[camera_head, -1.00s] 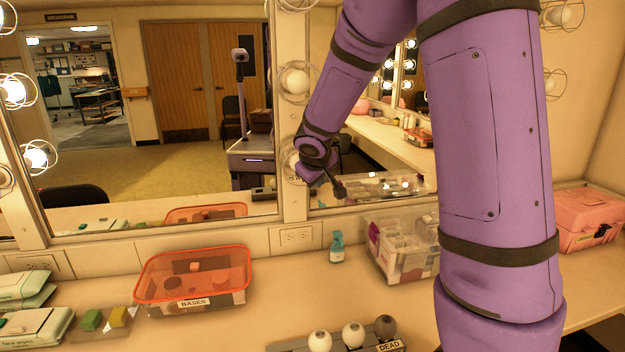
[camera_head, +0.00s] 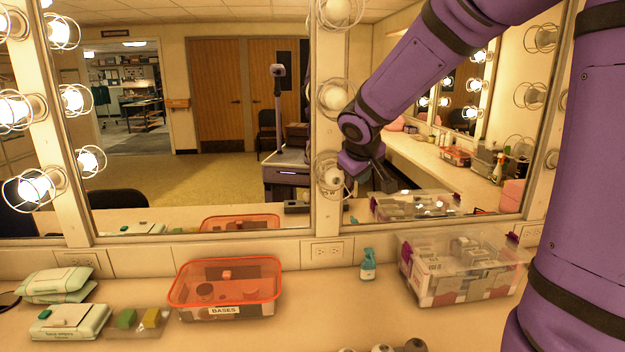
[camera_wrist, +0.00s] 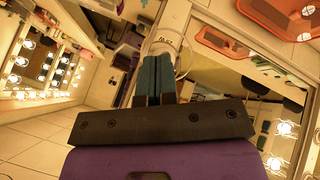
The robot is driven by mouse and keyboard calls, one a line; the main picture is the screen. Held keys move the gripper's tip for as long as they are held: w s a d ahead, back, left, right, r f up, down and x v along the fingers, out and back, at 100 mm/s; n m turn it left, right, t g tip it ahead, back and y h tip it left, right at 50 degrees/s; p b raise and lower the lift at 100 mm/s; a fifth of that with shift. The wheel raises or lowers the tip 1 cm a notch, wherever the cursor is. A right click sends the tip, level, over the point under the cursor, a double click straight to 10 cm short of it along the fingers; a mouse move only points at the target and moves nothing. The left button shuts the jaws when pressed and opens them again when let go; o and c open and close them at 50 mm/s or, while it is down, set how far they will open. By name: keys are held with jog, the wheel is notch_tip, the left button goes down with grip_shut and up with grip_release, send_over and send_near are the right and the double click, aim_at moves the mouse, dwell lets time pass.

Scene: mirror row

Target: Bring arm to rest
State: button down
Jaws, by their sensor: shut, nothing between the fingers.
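My purple arm (camera_head: 425,60) reaches in from the upper right of the head view and bends down toward the mirror. My gripper (camera_head: 370,180) is at its end, in front of the mirror frame and above the counter. In the wrist view my gripper (camera_wrist: 155,62) shows its two dark fingers side by side, shut and empty. A round bulb (camera_wrist: 163,48) shows just beyond the fingertips there. Whether the fingers touch anything is not clear.
On the counter stand an orange-rimmed bin marked BASES (camera_head: 225,312), a small teal bottle (camera_head: 368,265), a clear organizer box (camera_head: 462,270) and wipe packs (camera_head: 68,320). Caged bulbs (camera_head: 335,95) jut from the mirror frame. The counter's front middle (camera_head: 300,320) is mostly clear.

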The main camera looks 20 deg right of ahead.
jog(key=shift+s+r, duration=0.1)
jog(key=s+a+r+y, duration=0.1)
jog(key=s+a, duration=0.2)
jog(key=s, duration=0.6)
jog(key=s+a+r+m+y, duration=0.1)
jog(key=s+a+r, duration=0.1)
jog(key=s, duration=0.7)
jog(key=s+a+r+m+y, duration=0.1)
jog(key=s+a, duration=0.3)
jog(key=s, duration=0.5)
jog(key=shift+s+a+r+g+y, duration=0.15)
jog(key=shift+a+g+y, duration=0.2)
jog(key=shift+y, duration=0.25)
